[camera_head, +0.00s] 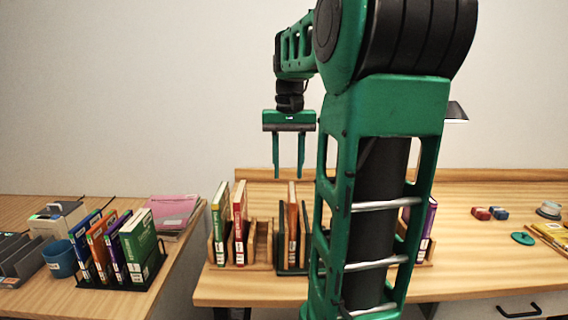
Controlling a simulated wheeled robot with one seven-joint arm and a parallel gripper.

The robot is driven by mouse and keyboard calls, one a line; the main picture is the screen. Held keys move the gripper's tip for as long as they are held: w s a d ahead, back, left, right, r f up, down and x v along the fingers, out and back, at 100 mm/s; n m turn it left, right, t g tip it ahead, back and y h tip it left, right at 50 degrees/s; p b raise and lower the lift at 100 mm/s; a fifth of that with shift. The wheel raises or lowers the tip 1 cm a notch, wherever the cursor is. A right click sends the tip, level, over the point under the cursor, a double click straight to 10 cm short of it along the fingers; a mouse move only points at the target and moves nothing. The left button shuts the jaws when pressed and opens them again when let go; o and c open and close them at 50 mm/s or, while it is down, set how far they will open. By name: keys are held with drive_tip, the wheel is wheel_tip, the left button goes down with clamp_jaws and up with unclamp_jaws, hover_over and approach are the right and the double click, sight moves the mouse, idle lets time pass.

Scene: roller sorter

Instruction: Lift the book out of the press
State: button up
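A slim orange and white book (292,222) stands upright in a dark holder (282,262) on the right-hand table, between dark upright plates; this looks like the press. My gripper (288,176) hangs above it, pointing down, its two green fingers apart with nothing between them. The fingertips appear close to the book's top edge, but I cannot tell how far they are in depth. My arm hides what lies just right of the holder.
A wooden rack (262,264) left of the holder holds a green book (220,222) and a red book (240,222), with empty slots beside them. A purple book (428,226) stands right of my arm. The left table (185,258) carries a black rack of several books.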

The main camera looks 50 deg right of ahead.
sight(294, 192)
drive_tip(key=f, duration=0.6)
drive_tip(key=d+f, duration=0.1)
drive_tip(key=f, duration=0.3)
drive_tip(key=shift+s, duration=0.35)
drive_tip(key=shift+c, duration=0.7)
clamp_jaws()
drive_tip(key=shift+s+d+r, duration=0.2)
drive_tip(key=shift+d, duration=0.05)
wheel_tip(294, 192, up, 14)
drive_tip(key=shift+f, duration=0.15)
idle(0.7)
